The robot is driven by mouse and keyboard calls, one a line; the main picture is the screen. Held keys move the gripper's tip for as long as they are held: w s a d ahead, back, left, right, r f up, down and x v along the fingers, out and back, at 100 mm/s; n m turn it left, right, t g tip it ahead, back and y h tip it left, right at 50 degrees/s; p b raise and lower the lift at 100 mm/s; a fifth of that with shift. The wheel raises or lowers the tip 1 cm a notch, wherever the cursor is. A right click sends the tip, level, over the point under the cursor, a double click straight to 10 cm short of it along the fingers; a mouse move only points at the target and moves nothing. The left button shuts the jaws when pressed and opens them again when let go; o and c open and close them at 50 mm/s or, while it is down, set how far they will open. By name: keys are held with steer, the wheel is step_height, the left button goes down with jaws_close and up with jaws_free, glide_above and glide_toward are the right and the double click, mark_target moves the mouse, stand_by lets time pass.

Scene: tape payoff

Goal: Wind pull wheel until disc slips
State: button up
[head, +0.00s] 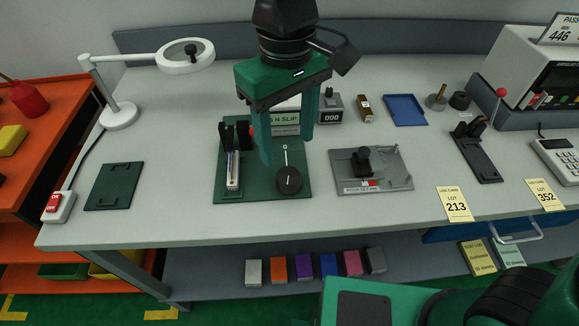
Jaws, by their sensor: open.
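A dark green payoff base (262,192) lies on the bench. A round black wheel (289,183) with a small white mark sits at its front right; I take it for the pull wheel. A thin pale arm (285,156) with a round end stands just behind the wheel. A black stand with a pale upright strip (233,170) is on the base's left side. A sign reading "N SLIP" (286,124) is partly hidden by my gripper, as is a red part. My green gripper (285,148) is open, fingers pointing down above the base, apart from the wheel. The slip disc cannot be made out.
A grey fixture (385,180) with a black knob stands right of the base. A counter reading "000" (331,117), a brown box (365,108) and a blue tray (405,122) are behind. A green plate (114,186) and lamp (118,115) are left. Bench front is mostly clear.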

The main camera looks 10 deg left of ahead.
mark_target(289, 174)
step_height(289, 174, down, 10)
steer(key=shift+d+r, duration=0.1)
stand_by(0.4)
steer(key=c, duration=1)
steer(key=shift+c, duration=0.2)
steer(key=shift+w, duration=0.1)
steer(key=shift+n, duration=0.4)
steer(key=o, duration=1)
